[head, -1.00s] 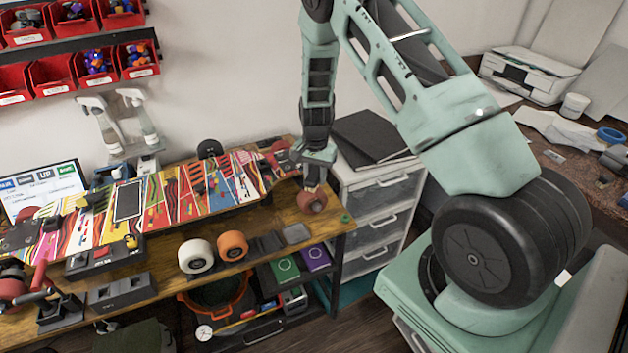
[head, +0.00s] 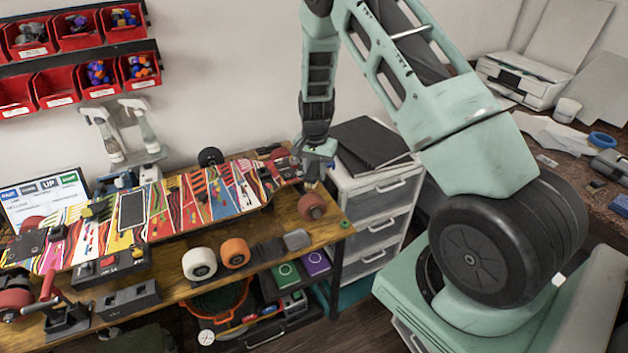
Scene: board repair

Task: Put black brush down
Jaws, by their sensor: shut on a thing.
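My gripper (head: 313,178) points down at the right end of the wooden workbench (head: 335,232), just above or behind a dark red skateboard wheel (head: 312,206). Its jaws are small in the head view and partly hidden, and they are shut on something. The black brush cannot be made out clearly; what shows of the jaws is too small to tell its shape or tilt. A colourful skateboard deck (head: 218,190) lies upside down along the bench, left of my gripper.
A white wheel (head: 200,263) and an orange wheel (head: 235,253) stand near the bench's front edge, left of dark small items (head: 268,250). A drawer unit (head: 375,205) with black folders (head: 370,145) stands close right of my gripper.

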